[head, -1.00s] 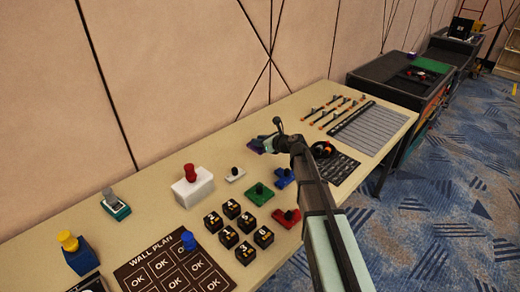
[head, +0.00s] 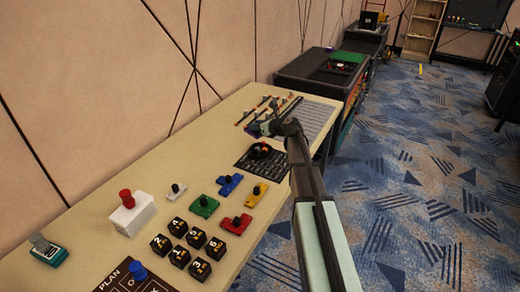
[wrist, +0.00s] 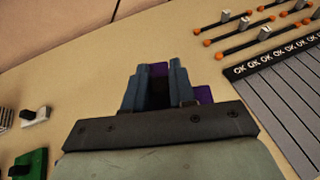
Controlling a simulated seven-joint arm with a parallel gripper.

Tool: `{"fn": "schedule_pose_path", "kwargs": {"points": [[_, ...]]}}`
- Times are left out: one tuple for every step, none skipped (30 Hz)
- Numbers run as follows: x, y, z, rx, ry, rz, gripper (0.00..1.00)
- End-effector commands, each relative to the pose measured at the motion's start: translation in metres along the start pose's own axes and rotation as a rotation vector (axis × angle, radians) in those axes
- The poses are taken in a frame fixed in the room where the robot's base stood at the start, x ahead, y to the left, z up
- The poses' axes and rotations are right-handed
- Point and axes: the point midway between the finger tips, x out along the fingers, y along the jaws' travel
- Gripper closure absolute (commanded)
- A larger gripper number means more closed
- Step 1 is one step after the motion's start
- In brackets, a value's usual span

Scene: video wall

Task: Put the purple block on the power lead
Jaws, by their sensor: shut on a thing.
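The purple block (wrist: 203,94) is between the fingers of my gripper (wrist: 158,78) in the wrist view, largely hidden by them. My gripper is shut on it. In the head view my gripper (head: 264,126) is over the far part of the table, just short of several thin rods with orange ends (head: 252,110). The rods also show at the top right of the wrist view (wrist: 238,45), apart from the block, with small grey pieces on them. I cannot tell which of them is the power lead.
A grey slatted board (wrist: 285,105) lies right of my gripper. A black panel with a round item (head: 260,150) lies nearer. Blue (head: 229,184), yellow (head: 256,195), green (head: 204,206) and red (head: 236,224) knobbed blocks and numbered black cubes (head: 179,227) stand nearer still.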

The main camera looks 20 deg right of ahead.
Motion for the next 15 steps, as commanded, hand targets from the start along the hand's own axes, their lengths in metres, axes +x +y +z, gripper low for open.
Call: {"fn": "schedule_pose_path", "kwargs": {"points": [[-0.004,-0.015,0.001,0.005,-0.001,-0.006,1.0],[-0.006,-0.022,0.002,0.007,-0.002,-0.006,1.0],[-0.009,-0.029,0.002,0.009,-0.002,-0.005,1.0],[-0.011,-0.035,0.003,0.01,-0.002,-0.004,1.0],[-0.012,-0.04,0.003,0.01,-0.002,0.0,1.0],[-0.013,-0.047,0.004,0.01,-0.001,0.008,1.0],[-0.014,-0.052,0.005,0.008,0.0,0.018,1.0],[-0.013,-0.053,0.007,0.005,0.002,0.033,1.0],[-0.011,-0.053,0.008,-0.001,0.004,0.054,1.0],[-0.009,-0.051,0.009,-0.006,0.005,0.071,1.0],[-0.008,-0.049,0.01,-0.011,0.007,0.089,1.0],[-0.006,-0.047,0.01,-0.017,0.009,0.111,1.0],[-0.005,-0.045,0.01,-0.021,0.011,0.129,1.0],[-0.005,-0.043,0.01,-0.028,0.013,0.145,1.0],[-0.004,-0.039,0.01,-0.036,0.016,0.168,1.0]]}}
